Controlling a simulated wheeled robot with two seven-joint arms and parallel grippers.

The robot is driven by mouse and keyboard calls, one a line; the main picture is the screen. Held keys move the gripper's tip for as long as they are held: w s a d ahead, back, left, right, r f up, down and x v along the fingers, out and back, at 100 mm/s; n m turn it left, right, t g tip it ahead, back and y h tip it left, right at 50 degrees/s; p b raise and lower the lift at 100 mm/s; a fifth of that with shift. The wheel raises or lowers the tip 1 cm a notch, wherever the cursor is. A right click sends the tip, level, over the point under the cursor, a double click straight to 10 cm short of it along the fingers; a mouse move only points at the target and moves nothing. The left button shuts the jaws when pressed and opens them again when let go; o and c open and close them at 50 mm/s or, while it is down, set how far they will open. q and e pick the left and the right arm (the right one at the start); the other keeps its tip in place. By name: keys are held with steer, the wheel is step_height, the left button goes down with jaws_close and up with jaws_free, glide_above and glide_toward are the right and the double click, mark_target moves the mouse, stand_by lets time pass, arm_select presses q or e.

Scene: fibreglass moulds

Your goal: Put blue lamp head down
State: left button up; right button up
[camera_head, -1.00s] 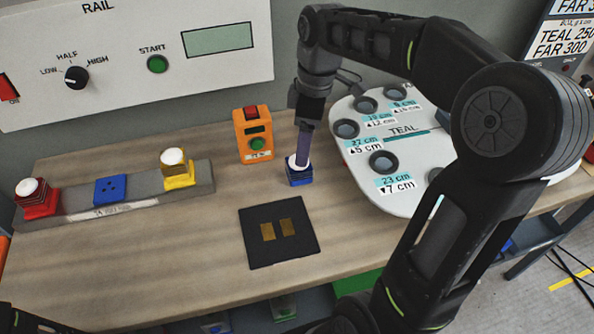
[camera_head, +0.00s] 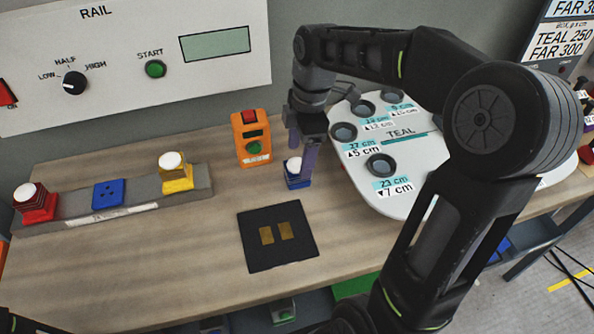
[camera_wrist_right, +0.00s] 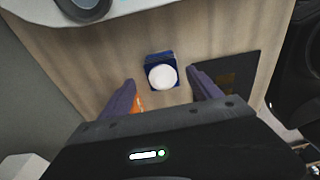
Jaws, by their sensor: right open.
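The blue lamp head (camera_head: 294,180) stands upright on the wooden table, its white dome up; in the right wrist view the lamp head (camera_wrist_right: 160,75) shows beyond the gap between my fingers. My right gripper (camera_head: 301,160) is over and around the lamp head, pointing down. Its two purple-grey fingers (camera_wrist_right: 162,84) are spread, with visible space between each finger and the lamp head, so it is open and empty. One finger partly hides the lamp head in the head view. My left gripper does not show.
An orange box (camera_head: 252,139) with buttons stands just behind the lamp head. A white TEAL board (camera_head: 399,196) with round cups is to its right. A black mat (camera_head: 263,256) lies in front. A grey rail (camera_head: 135,206) holds a red lamp (camera_head: 37,203) and a yellow lamp (camera_head: 174,178).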

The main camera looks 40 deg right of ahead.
mark_target(298, 162)
steer(key=shift+a+f+p, duration=0.2)
steer(key=shift+f+p, duration=0.05)
steer(key=shift+f, duration=1.05)
steer(key=shift+a+f+p, duration=0.2)
steer(key=shift+f, duration=1.1)
steer(key=shift+c, duration=0.5)
jaws_close()
steer(key=shift+r, duration=0.15)
step_height(298, 162, up, 10)
steer(key=shift+f+b, duration=0.1)
steer(key=shift+b, duration=0.25)
